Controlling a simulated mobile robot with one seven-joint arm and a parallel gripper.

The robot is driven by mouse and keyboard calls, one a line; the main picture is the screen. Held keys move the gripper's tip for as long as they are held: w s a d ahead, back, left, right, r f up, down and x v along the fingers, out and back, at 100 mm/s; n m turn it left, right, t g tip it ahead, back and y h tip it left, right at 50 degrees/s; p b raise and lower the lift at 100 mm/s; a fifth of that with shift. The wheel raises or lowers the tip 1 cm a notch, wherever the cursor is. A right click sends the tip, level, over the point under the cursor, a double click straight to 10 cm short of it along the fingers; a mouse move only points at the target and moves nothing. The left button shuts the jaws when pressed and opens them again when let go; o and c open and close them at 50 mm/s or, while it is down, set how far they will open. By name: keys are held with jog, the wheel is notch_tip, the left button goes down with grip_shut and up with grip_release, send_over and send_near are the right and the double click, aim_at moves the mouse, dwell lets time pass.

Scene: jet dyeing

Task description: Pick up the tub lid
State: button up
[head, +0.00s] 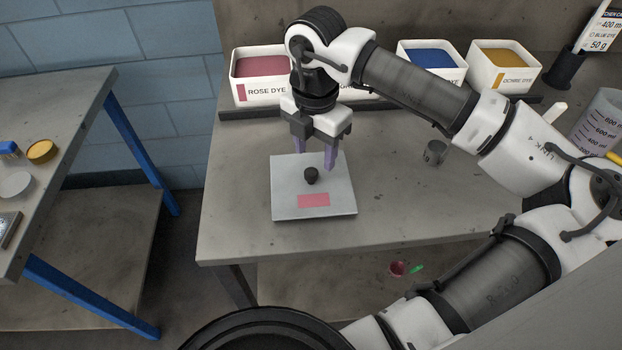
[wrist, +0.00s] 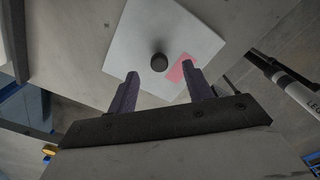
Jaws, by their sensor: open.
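The tub lid (head: 285,192) is a light grey square plate with a round black knob (head: 311,175) in its middle and a pink label (head: 313,200) near its front edge. It lies on the grey table near the front left corner. It also shows in the wrist view (wrist: 136,48), with the knob (wrist: 159,62) just beyond and between my fingers. My gripper (head: 315,170) points down over the back part of the lid, its two purple-grey fingers open and apart. Nothing is between the fingers that I can see. In the wrist view my gripper (wrist: 160,83) is also open.
Dye tubs stand in a row at the back: rose (head: 263,90), blue (head: 432,75) and ochre (head: 505,80), with another partly hidden behind my arm. A small dark cup (head: 434,153) and a measuring jug (head: 602,120) stand to the right. Bare table (head: 235,170) lies left of the lid.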

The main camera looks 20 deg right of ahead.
aim_at(311, 171)
jog(key=shift+a+f+p, duration=0.2)
jog(key=shift+f+p, duration=0.4)
jog(key=shift+f, duration=0.8)
jog(key=shift+a+f+p, duration=0.2)
jog(key=shift+f+p, duration=0.35)
jog(key=shift+f, duration=0.85)
grip_shut()
